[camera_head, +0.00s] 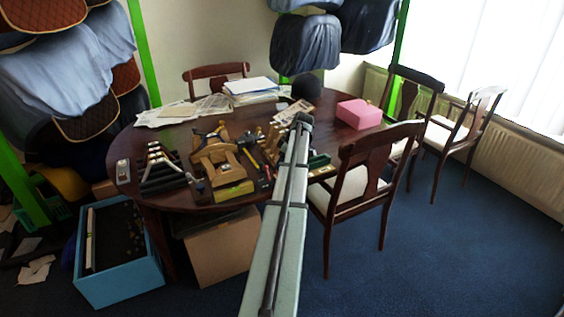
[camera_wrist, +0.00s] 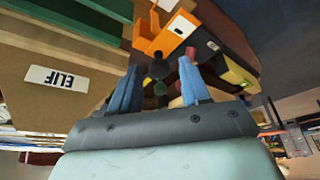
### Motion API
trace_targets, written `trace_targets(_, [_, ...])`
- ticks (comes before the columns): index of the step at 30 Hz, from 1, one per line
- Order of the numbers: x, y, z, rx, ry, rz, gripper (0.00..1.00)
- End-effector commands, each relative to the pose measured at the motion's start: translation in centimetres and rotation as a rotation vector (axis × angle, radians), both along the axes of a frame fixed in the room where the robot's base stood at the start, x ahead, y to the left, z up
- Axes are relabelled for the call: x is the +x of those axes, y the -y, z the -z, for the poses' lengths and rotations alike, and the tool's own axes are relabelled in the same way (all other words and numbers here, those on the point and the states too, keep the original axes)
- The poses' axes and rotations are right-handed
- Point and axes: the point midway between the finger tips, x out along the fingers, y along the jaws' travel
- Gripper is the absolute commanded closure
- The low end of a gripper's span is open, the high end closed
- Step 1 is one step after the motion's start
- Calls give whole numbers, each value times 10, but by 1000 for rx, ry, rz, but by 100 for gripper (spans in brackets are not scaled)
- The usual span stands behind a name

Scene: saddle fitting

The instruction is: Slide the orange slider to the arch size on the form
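An orange part (camera_wrist: 165,35) that looks like the slider shows at the top middle of the wrist view, with a pale label on it. It lies beyond my gripper (camera_wrist: 160,68), whose two blue fingers stand apart. A dark round knob (camera_wrist: 157,68) appears in the gap between the fingertips; I cannot tell whether either finger touches it. In the head view my gripper's end (camera_head: 303,120) is over the table, and its fingers cannot be made out. A printed sheet (camera_head: 292,112) lies behind it, possibly the form; its writing is too small to read.
The oval table (camera_head: 135,140) holds a wooden fixture (camera_head: 218,155), a black rack with pale arches (camera_head: 160,168), hand tools, papers and a pink box (camera_head: 359,113). Chairs (camera_head: 360,165) stand at the right.

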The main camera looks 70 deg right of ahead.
Motion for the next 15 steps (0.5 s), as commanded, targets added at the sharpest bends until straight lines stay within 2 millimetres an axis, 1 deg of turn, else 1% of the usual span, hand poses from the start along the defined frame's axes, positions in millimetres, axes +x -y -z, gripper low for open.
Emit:
trace_targets(1, [0,0,0,0,0,0,59])
trace_targets(2, [0,0,0,0,0,0,62])
trace_targets(13, [0,0,0,0,0,0,97])
trace_targets(14, [0,0,0,0,0,0,100])
trace_targets(15, [0,0,0,0,0,0,100])
